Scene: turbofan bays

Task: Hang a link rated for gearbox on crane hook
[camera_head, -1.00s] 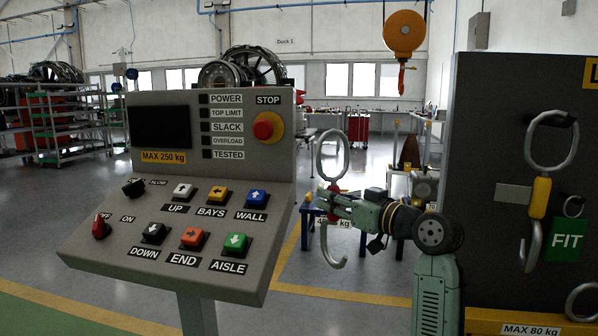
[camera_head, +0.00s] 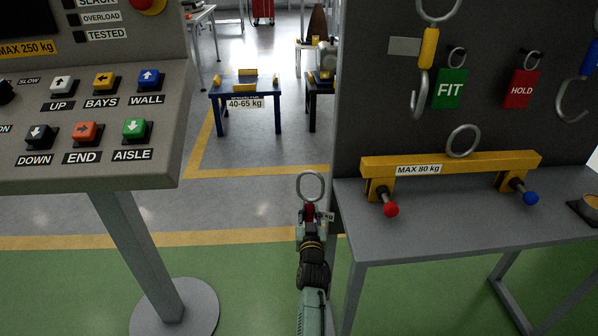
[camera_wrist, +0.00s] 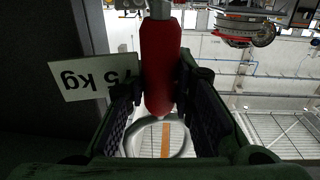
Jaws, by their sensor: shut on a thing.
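My gripper (camera_head: 311,216) is shut on a link with a red body (camera_head: 309,212). Its steel ring (camera_head: 310,187) stands upright above the jaws. In the wrist view the red body (camera_wrist: 160,65) lies between the two fingers, with a ring (camera_wrist: 155,138) near the bottom. A white tag (camera_wrist: 92,76) beside it reads upside down, ending in "75 kg", and is partly hidden by a finger. A yellow-bodied link (camera_head: 428,48) hangs on the dark board beside a green FIT tag (camera_head: 449,89). A blue-bodied link (camera_head: 590,55) hangs right of a red HOLD tag (camera_head: 522,89). The crane hook is out of the head view.
The crane control panel (camera_head: 95,125) stands at left on a post. A bench (camera_head: 450,215) at right bears a yellow beam (camera_head: 450,163) marked MAX 80 kg. A blue stand (camera_head: 247,87) marked 40-65 kg is behind. Open floor lies between panel and bench.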

